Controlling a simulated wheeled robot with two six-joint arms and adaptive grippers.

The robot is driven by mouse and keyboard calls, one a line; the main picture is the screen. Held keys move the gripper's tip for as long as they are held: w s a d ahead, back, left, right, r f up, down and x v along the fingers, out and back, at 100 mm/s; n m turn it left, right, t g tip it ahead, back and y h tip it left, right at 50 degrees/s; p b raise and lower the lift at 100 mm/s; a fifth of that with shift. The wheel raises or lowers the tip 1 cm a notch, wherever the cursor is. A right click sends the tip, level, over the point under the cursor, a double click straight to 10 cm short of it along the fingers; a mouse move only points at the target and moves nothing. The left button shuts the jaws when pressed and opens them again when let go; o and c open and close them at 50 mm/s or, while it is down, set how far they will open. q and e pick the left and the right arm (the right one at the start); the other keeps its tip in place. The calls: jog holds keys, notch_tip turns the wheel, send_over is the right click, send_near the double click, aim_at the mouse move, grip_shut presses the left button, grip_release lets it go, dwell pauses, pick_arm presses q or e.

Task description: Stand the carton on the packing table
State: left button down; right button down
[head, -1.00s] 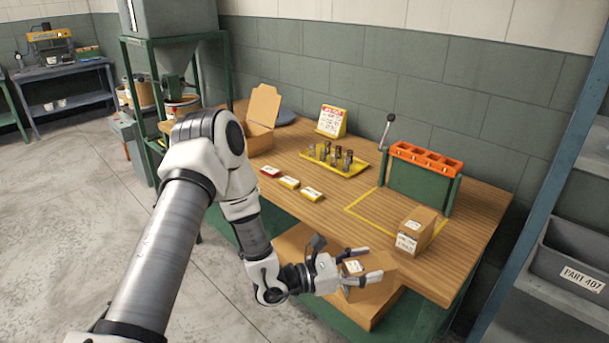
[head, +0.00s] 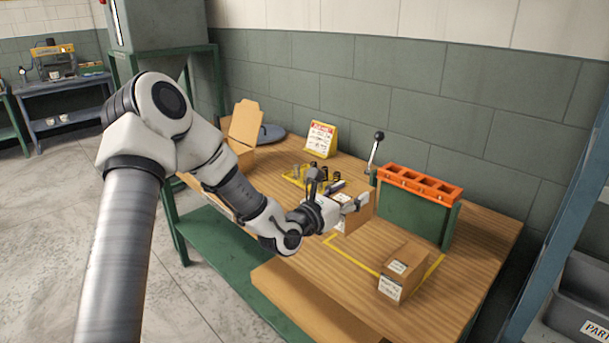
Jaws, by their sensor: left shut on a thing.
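My left gripper (head: 350,196) is shut on a small brown carton (head: 359,215) with a white label. It holds the carton upright over the packing table (head: 300,240), by the back left part of a yellow outline (head: 352,257). The gripper hides part of the carton, and I cannot tell whether its base touches the table. A second brown carton (head: 403,270) with white labels stands at the outline's front right. My right gripper is not in view.
A green stand with an orange slotted top (head: 420,183) and a lever (head: 375,150) is close right of the held carton. Behind are a yellow tray (head: 294,176), a sign (head: 320,139) and an open box (head: 243,128). A brown board (head: 300,300) lies in front, lower down.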

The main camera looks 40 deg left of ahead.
aim_at(345, 229)
pick_arm(q)
jog(key=f, duration=0.9)
jog(key=shift+s+f, duration=0.15)
jog(key=shift+s, duration=0.15)
jog(key=shift+f, duration=0.15)
jog(key=shift+c, duration=1.4)
grip_release()
